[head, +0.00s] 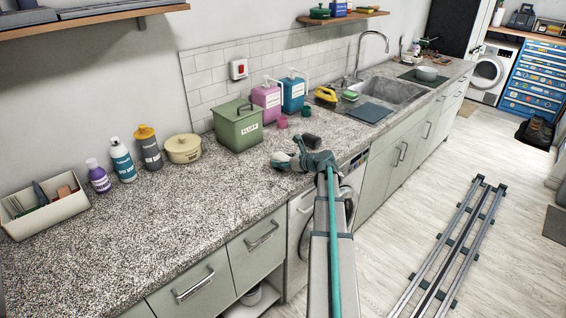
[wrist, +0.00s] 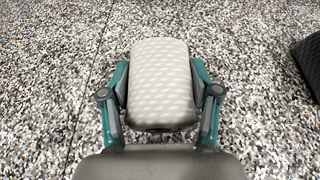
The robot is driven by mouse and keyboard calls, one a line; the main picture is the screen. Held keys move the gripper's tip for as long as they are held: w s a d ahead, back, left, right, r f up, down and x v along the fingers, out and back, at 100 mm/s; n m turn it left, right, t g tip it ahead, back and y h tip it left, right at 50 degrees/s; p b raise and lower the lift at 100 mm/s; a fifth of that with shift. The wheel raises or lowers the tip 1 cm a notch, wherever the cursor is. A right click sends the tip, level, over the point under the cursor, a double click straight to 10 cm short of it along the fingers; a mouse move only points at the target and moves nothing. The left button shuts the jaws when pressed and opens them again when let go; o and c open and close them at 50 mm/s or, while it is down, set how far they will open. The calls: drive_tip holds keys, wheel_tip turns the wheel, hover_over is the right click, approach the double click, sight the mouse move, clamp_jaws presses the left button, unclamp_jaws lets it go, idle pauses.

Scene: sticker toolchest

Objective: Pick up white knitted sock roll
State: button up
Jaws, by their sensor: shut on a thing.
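The white knitted sock roll (wrist: 160,95) fills the middle of the wrist view, a pale rounded block with a fine dashed pattern. My gripper (wrist: 160,75) is shut on it, one teal and grey finger against each side. The speckled grey worktop shows behind the roll; I cannot tell whether they touch. In the head view my gripper (head: 291,161) is over the worktop near its front edge, and the roll (head: 281,160) is a small pale shape at its tip, partly hidden by the fingers.
A green lidded bin (head: 237,126), a cream pot (head: 183,149) and several bottles stand along the back. An open box (head: 42,205) is at far left. A dark object (wrist: 308,65) lies right of the roll in the wrist view. The front-left worktop (head: 170,215) is clear.

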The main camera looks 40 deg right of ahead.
drive_tip(key=shift+r, duration=0.6)
drive_tip(key=s+r+b, duration=0.3)
drive_tip(key=s+r, duration=0.8)
drive_tip(key=s, duration=0.3)
drive_tip(key=shift+d+r, duration=0.25)
drive_tip(key=shift+d, duration=0.1)
drive_tip(key=shift+d, duration=0.1)
